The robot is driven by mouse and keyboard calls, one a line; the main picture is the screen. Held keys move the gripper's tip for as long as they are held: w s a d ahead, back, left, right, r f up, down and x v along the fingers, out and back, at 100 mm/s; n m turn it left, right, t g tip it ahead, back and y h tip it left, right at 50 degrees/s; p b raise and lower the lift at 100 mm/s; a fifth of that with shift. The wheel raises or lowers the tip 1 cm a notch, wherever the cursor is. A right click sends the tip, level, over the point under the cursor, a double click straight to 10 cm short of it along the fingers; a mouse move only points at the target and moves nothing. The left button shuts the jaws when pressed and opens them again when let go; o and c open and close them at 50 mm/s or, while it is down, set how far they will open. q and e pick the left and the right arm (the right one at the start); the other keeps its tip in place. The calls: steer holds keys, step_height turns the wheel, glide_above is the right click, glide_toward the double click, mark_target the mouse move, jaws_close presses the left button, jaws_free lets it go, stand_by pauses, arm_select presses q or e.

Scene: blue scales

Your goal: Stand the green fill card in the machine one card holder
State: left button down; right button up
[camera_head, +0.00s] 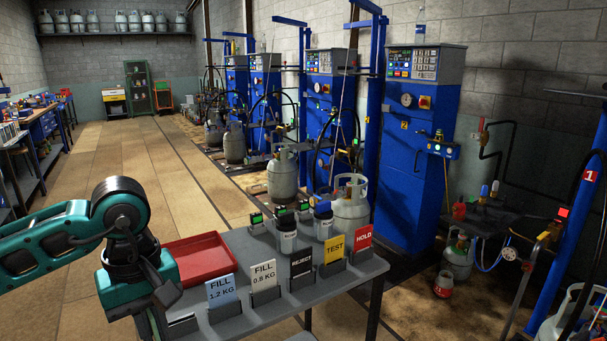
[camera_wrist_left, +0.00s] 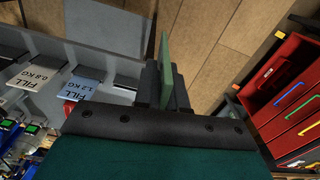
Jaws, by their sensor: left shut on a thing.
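My left gripper (camera_wrist_left: 165,90) is shut on the green fill card (camera_wrist_left: 166,55), which shows almost edge-on as a thin green strip between the dark fingers in the wrist view. In the head view my left arm comes in at the lower left, its wrist over the left end of the grey table; the fingertips and the green card cannot be made out there. A blue post with a red "1" sign (camera_head: 590,175) stands at the far right. A red square (camera_head: 563,212) shows beside it; I cannot tell which part there is the card holder. My right gripper is not in view.
The grey table (camera_head: 335,283) bears a red tray (camera_head: 197,262) and a row of card stands, among them FILL 1.2 KG (camera_head: 222,290) and HOLD (camera_head: 363,238). Gas cylinders (camera_head: 351,210) stand behind. Blue machines (camera_head: 418,120) line the right wall. The floor at left is clear.

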arm_select(q)
steer(key=shift+s+d+f+m, duration=0.1)
steer(key=shift+d+f+m, duration=0.4)
steer(key=shift+m, duration=0.8)
steer(key=shift+s+d+f+m, duration=0.2)
steer(key=shift+f+m, duration=0.55)
steer(key=shift+m, duration=0.55)
steer(key=shift+s+d+f+m, duration=0.1)
steer(key=shift+d+f+m, duration=0.45)
steer(key=shift+m, duration=0.75)
steer(key=shift+a+f, duration=0.1)
